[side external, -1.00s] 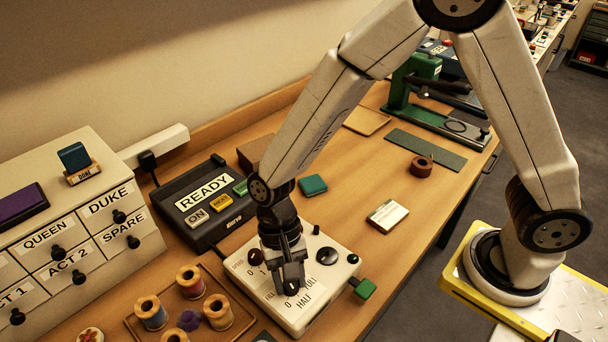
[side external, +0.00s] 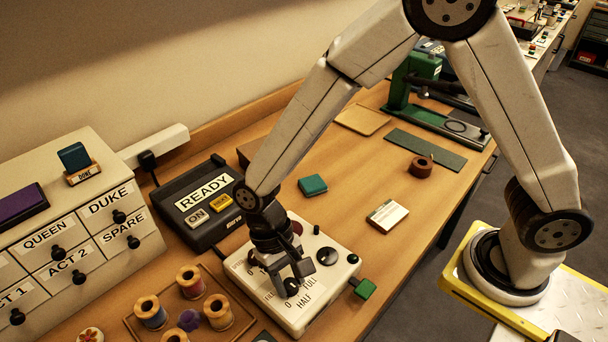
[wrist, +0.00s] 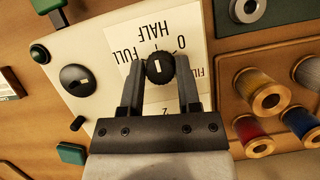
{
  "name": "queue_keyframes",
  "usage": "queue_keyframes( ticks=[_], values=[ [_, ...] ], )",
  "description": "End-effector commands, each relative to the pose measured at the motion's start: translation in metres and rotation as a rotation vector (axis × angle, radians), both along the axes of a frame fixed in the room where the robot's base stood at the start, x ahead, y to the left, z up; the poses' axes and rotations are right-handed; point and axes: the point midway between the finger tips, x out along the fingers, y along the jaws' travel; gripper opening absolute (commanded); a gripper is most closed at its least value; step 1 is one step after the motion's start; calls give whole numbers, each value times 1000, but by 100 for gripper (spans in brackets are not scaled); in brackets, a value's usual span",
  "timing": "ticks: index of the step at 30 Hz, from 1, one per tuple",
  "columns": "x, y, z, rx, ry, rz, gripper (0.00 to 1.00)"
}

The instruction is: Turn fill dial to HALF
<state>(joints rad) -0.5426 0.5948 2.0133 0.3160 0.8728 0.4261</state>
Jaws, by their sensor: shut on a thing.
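The fill dial (wrist: 159,70) is a small black ribbed knob on a cream control box (side external: 334,273). In the wrist view its face sits between my two fingertips, and the labels 0, FULL and HALF show upside down around it. In the side view the dial (side external: 291,288) is partly covered by my fingers, with FULL and HALF printed beside it. My gripper (wrist: 160,66) is shut on the dial, one finger on each side. In the side view my gripper (side external: 294,279) leans over the box. I cannot read the dial's pointer position surely.
A wooden tray with thread spools (side external: 216,311) stands to the left. The READY box (side external: 205,205) is behind.

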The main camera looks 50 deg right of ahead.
Motion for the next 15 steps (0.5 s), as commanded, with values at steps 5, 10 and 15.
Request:
queue_keyframes(
  ticks=[5, 10, 15],
  values=[
    [1, 0, 0, 1, -3, -2, 77],
    [1, 0, 0, 0, -2, -1, 77],
    [1, 0, 1, 1, -1, -3, 77]
  ],
)
